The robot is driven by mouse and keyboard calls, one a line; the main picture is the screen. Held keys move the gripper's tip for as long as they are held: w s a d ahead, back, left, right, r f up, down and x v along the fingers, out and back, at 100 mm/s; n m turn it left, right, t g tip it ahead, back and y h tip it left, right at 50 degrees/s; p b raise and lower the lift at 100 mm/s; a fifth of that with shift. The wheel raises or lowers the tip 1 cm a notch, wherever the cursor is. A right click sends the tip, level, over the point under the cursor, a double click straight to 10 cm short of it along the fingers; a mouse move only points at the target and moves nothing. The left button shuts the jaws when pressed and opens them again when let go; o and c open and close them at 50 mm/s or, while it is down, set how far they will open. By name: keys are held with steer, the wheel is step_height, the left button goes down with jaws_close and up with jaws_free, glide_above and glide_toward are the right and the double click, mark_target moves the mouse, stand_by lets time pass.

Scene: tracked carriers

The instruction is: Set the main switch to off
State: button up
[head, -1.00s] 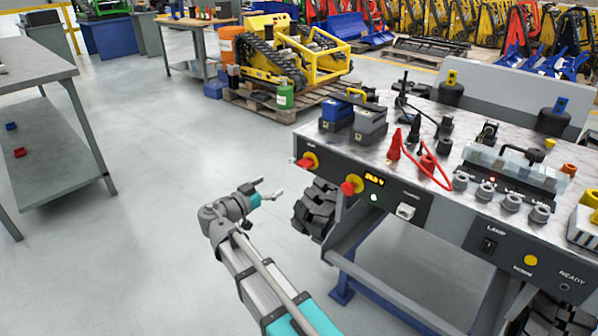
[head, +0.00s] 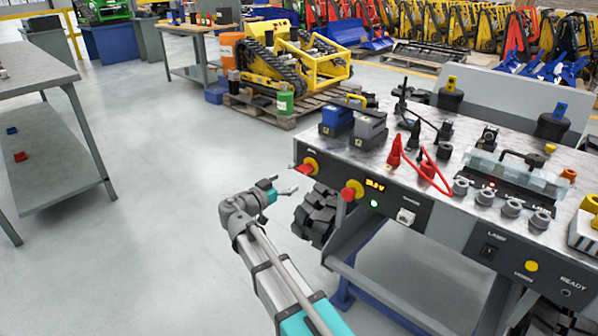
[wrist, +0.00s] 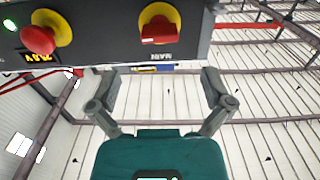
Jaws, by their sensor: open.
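The main switch (head: 308,165) is a red rotary handle on a yellow disc at the left end of the bench's front panel. In the wrist view the switch (wrist: 160,25) appears upside down above the fingers, its red handle lying across the picture, with the inverted label MAIN beside it. My gripper (head: 281,186) is open and empty in front of the panel's left end, apart from the switch. In the wrist view my gripper (wrist: 158,87) has its two fingers spread wide, pointing toward the panel side.
A red mushroom button (head: 348,190) on yellow sits right of the switch, beside a lit display (head: 375,184). A black tyre (head: 316,213) is below the panel. A grey shelf table (head: 50,75) stands at left. The floor between is clear.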

mark_target(301, 172)
steer(key=x, duration=0.8)
